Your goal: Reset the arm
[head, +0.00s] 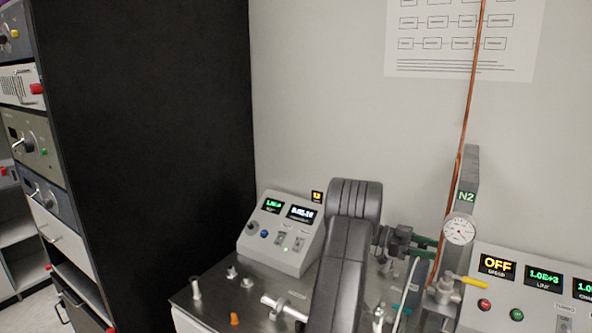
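My arm's dark grey links rise from the bottom middle of the head view and bend over at the top. What looks like my gripper (424,247) sticks out to the right behind the arm, with two dark, green-edged fingers. Its tips are close to the post marked N2 (467,180) and the round pressure gauge (459,230). The picture is too small to show whether the fingers are apart, touch the post or hold anything.
A sloped control box (283,236) stands left of my arm on the metal bench top (215,300) among small fittings. A panel reading OFF (497,265) is at the right. A copper tube (468,110) rises by the post. A black-sided rack (150,140) stands left.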

